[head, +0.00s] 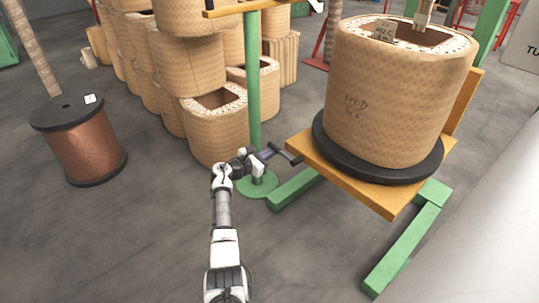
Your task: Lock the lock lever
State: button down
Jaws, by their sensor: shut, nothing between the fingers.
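The lock lever appears to be the dark grey bar (286,154) at the left corner of the orange platform (397,205). It slants down to the right. My arm reaches up from the bottom of the head view. My gripper (267,156) is shut and empty, just left of the bar, in front of the green post's foot. It is small in the picture, and I cannot tell whether it touches the bar. A large tan coil (390,105) stands upright on a black disc (378,167) on the platform.
A green post (252,80) with a round base (258,187) rises behind my gripper. Stacked tan coils (190,65) stand behind it. A copper spool (87,145) is at left. Green frame legs (402,250) extend at right. The grey floor at lower left is clear.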

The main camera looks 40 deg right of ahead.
aim_at(270, 144)
notch_tip(270, 144, up, 2)
jog(key=shift+m+t+p, duration=0.3)
jog(key=shift+m+p, duration=0.2)
jog(key=shift+m, duration=0.3)
notch_tip(270, 144, up, 2)
jog(key=shift+s+r+m+p, duration=0.1)
jog(key=shift+m+p, duration=0.25)
jog(key=shift+m, duration=0.25)
jog(key=shift+s+r+m+p, duration=0.1)
jog(key=shift+m+p, duration=0.2)
jog(key=shift+m, duration=0.3)
jog(key=shift+s+r+m+t, duration=0.2)
jog(key=shift+r+m+t, duration=0.1)
jog(key=shift+r+m, duration=0.4)
jog(key=s+r+m+p, duration=0.4)
jog(key=s+r+p, duration=0.1)
jog(key=p, duration=0.1)
jog(key=shift+s+d+t, duration=0.3)
jog(key=shift+s, duration=0.1)
jog(key=shift+s+r, duration=0.1)
